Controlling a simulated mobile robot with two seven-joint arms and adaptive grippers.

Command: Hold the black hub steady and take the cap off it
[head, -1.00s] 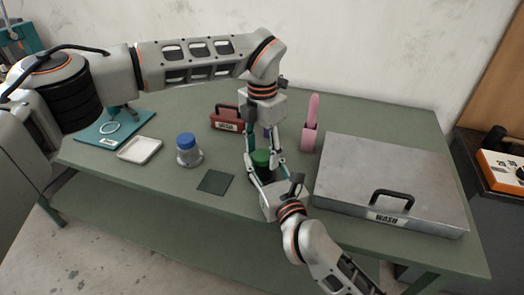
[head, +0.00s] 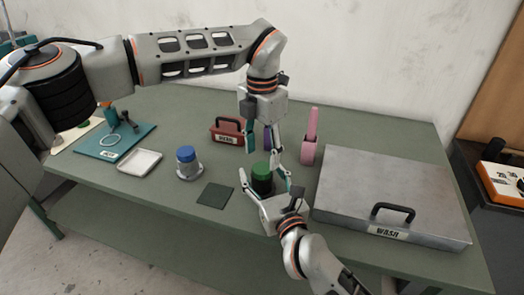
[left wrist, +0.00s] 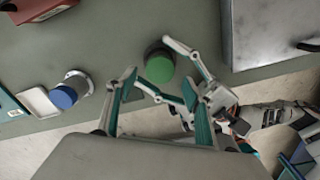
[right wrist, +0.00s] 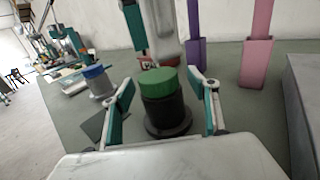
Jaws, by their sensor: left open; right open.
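The black hub (right wrist: 166,116) stands upright on the green table with the green cap (right wrist: 158,82) on top of it. In the head view the cap (head: 262,170) is in plain sight, and from the left wrist it shows as a green disc (left wrist: 159,68). My left gripper (head: 266,150) points down just above and behind the cap, open and empty. My right gripper (head: 268,190) reaches in low from the front. Its open fingers stand on either side of the hub, with gaps visible in the right wrist view.
A blue-capped grey hub (head: 188,164), a dark green square (head: 215,195) and a white tray (head: 140,162) lie left. A red box (head: 226,132) and purple holder (right wrist: 196,45) stand behind, a pink holder (head: 309,145) right. A large metal case (head: 395,185) fills the right side.

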